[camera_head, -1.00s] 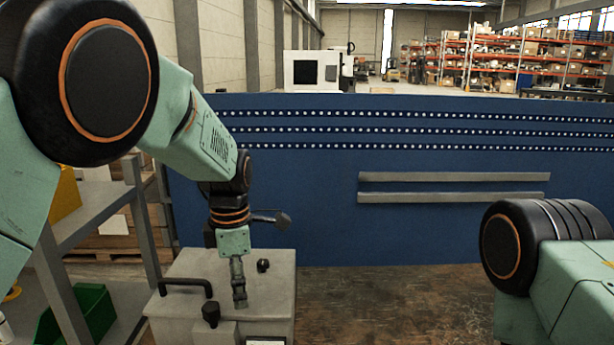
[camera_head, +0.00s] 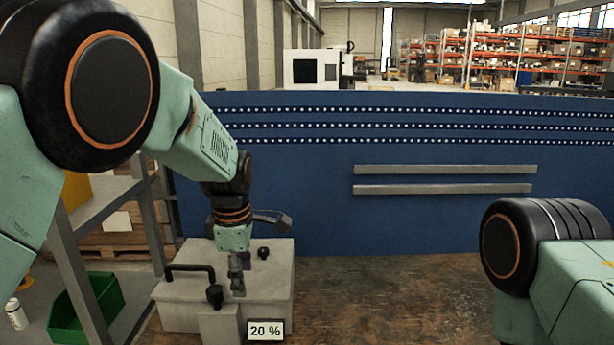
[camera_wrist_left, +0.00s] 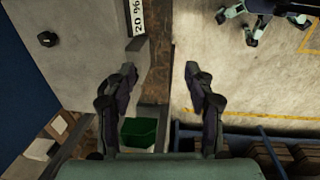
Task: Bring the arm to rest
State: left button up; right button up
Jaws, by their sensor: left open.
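My left arm reaches in from the left in the head view and bends down. Its left gripper (camera_head: 237,283) points downward in front of the grey box's top (camera_head: 180,288); I cannot tell the gap. In the left wrist view the two fingers of the left gripper (camera_wrist_left: 163,85) are spread apart with nothing between them, and the grey box (camera_wrist_left: 75,75) lies to their upper left. My right arm shows only as a joint and link at the right edge of the head view; its gripper is out of view.
The box has a black handle (camera_head: 190,268), knobs and a "20 %" label (camera_head: 265,331). A shelf stands left with a green bin (camera_head: 95,305). A blue wall (camera_head: 440,220) with two grey rails stands behind.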

pick_arm(q)
jog(key=s+a+f+m+t+b, duration=0.1)
jog(key=s+a+f+m+b, duration=0.3)
jog(key=f, duration=0.5)
jog(key=s+a+f+m+t+b, duration=0.1)
jog(key=s+a+f+m, duration=0.15)
jog(key=f+m, duration=0.5)
jog(key=s+a+f+m+t+b, duration=0.1)
jog(key=s+a+f+m+b, duration=0.25)
jog(key=f, duration=0.65)
jog(key=s+f+m+g+b, duration=0.1)
jog(key=s+f+b, duration=0.3)
jog(key=s+f, duration=0.3)
jog(key=s+f+m+g+b, duration=0.1)
jog(key=s+f, duration=0.5)
jog(key=s, duration=0.7)
jog(key=s+f+g+b, duration=0.2)
jog(key=s+f+b, duration=0.4)
jog(key=s, duration=0.4)
jog(key=shift+s+a+f+m+b, duration=0.25)
jog(key=shift+s+f+m+b, duration=0.15)
jog(key=shift+f, duration=0.4)
